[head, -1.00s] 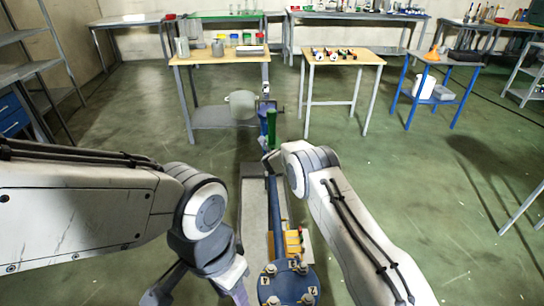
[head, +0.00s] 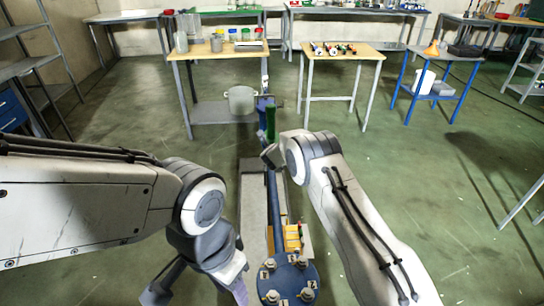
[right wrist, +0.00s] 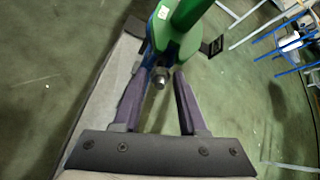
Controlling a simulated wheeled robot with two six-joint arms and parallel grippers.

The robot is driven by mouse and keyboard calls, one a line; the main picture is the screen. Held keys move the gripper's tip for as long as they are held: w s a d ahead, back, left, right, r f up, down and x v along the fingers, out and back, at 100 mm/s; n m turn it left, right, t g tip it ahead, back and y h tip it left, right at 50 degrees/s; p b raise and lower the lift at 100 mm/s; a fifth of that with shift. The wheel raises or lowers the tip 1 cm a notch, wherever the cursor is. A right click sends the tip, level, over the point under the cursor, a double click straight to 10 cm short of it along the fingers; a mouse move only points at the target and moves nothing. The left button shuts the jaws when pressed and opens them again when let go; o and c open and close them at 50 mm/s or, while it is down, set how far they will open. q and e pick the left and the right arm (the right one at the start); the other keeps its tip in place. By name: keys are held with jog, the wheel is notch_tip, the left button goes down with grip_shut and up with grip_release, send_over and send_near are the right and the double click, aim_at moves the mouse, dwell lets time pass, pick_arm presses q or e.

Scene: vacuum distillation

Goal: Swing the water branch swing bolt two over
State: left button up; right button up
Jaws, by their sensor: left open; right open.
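In the right wrist view a green pipe branch (right wrist: 188,14) comes down from the top. A small grey metal bolt end (right wrist: 160,78) shows below its green fitting, between the tips of my right gripper (right wrist: 158,76). The right gripper's two dark purple fingers are apart, one on each side of the bolt; I cannot tell whether either touches it. In the head view the green branch (head: 270,123) stands at the far end of the blue pipe, and my right gripper there is mostly hidden. My left gripper (head: 195,292) is open and empty at the bottom, left of a blue flange.
The round blue flange (head: 289,282) has several bolts with labels. A yellow part (head: 292,238) lies behind it beside the blue pipe. Two wooden-topped tables (head: 220,52) (head: 341,50) stand beyond, with a grey pot (head: 241,99) on a lower shelf.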

jog(key=b+v, duration=0.2)
jog(key=v, duration=0.7)
jog(key=shift+f, duration=0.1)
